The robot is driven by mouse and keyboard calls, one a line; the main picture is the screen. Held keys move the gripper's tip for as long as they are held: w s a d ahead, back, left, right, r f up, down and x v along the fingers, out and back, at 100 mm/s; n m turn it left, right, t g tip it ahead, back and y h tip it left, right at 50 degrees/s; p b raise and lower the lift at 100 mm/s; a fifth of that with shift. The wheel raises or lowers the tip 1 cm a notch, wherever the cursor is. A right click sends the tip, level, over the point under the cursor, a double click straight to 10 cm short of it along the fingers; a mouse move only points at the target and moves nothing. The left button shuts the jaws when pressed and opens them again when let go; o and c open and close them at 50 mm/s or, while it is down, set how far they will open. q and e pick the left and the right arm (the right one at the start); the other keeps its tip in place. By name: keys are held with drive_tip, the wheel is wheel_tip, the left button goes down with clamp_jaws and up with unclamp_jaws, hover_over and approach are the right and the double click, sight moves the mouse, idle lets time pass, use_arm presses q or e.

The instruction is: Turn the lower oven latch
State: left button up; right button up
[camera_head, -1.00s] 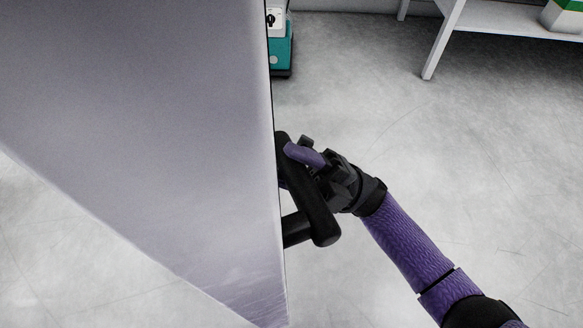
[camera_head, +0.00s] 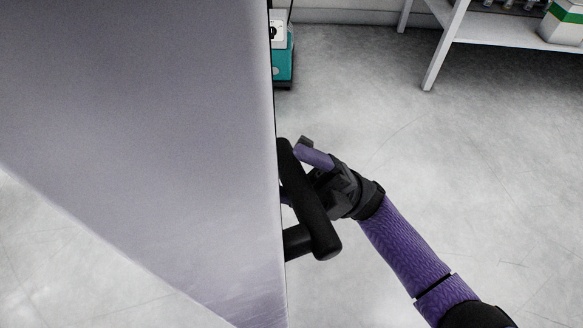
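A black bar-shaped handle (camera_head: 312,205) stands off the right edge of a large grey panel (camera_head: 150,130) on a short black mount. I take the panel for the oven's door or side. I cannot tell whether this handle is the lower latch. My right gripper (camera_head: 298,172) is at the handle's right side. One purple finger with a dark tip stands clear above and right of the bar. A small purple piece, seemingly the other finger, shows between bar and panel, mostly hidden. The fingers look spread apart; contact with the bar cannot be told. My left gripper is not in view.
A teal and white unit (camera_head: 281,60) stands on the floor behind the panel's edge. A white shelf or bench (camera_head: 500,35) with a green and white box (camera_head: 564,24) is at the upper right. The floor (camera_head: 490,180) right of the panel is clear.

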drive_tip(key=v, duration=1)
drive_tip(key=shift+t, duration=0.3)
drive_tip(key=shift+s, duration=0.1)
